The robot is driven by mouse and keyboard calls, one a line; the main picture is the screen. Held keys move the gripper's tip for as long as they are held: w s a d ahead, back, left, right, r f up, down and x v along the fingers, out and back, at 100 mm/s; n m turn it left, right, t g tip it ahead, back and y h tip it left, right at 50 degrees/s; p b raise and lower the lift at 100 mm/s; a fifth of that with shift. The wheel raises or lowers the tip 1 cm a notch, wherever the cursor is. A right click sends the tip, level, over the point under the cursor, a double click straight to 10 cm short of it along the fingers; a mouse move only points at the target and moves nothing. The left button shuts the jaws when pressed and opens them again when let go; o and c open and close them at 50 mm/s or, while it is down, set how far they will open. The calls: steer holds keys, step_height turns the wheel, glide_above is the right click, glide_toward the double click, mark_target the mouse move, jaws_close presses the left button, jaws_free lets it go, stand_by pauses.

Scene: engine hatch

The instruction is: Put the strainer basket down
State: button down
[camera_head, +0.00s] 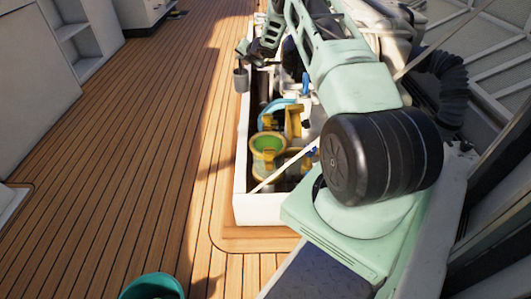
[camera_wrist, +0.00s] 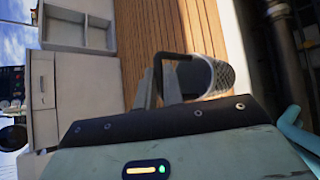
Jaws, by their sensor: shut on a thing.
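The strainer basket (camera_head: 241,79) is a small grey cup hanging from my gripper (camera_head: 246,50) near the left rim of the open engine hatch. In the wrist view its perforated metal side (camera_wrist: 222,76) and dark loop handle (camera_wrist: 157,72) show. My gripper (camera_wrist: 160,84) is shut on the handle, with the basket to the right of the fingers. From above, the basket is over or beside the hatch rim; its height above the deck is hard to tell.
The white hatch rim (camera_head: 243,165) encloses engine parts, including a yellow-collared green strainer housing (camera_head: 267,146). A teal bucket (camera_head: 152,286) stands on the deck at the bottom. The wooden deck (camera_head: 150,120) left of the hatch is clear. White cabinets (camera_head: 35,85) stand at the left.

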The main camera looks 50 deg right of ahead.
steer(key=s+a+f+n+y+p, duration=0.2)
steer(key=a+p, duration=0.2)
steer(key=a, duration=2.4)
steer(key=s+a+p, duration=0.3)
steer(key=s+a, duration=1.2)
steer(key=s, duration=0.3)
steer(key=s+d+r+m+g+h+p, duration=0.3)
steer(key=s+d+r+m+g+h, duration=0.55)
steer(key=m, duration=0.55)
steer(key=s+d+r+m+g+h+p, duration=0.1)
steer(key=d+r+m+g, duration=0.15)
steer(key=d+r, duration=0.35)
steer(key=s+d+r+m+g+h, duration=0.1)
steer(key=d+r+m+g+h, duration=0.15)
steer(key=d+r, duration=0.4)
steer(key=shift+m+g+y, duration=0.35)
steer(key=shift+m+y, duration=0.15)
steer(key=shift+m, duration=0.2)
steer(key=f+b, duration=0.6)
steer(key=f, duration=0.4)
steer(key=f+b, duration=0.6)
steer(key=f, duration=0.3)
steer(key=f+b, duration=0.7)
steer(key=f, duration=0.3)
steer(key=shift+s+a+f, duration=0.25)
steer(key=shift+a+f, duration=0.05)
steer(key=shift+f, duration=0.05)
steer(key=c, duration=1.5)
jaws_free()
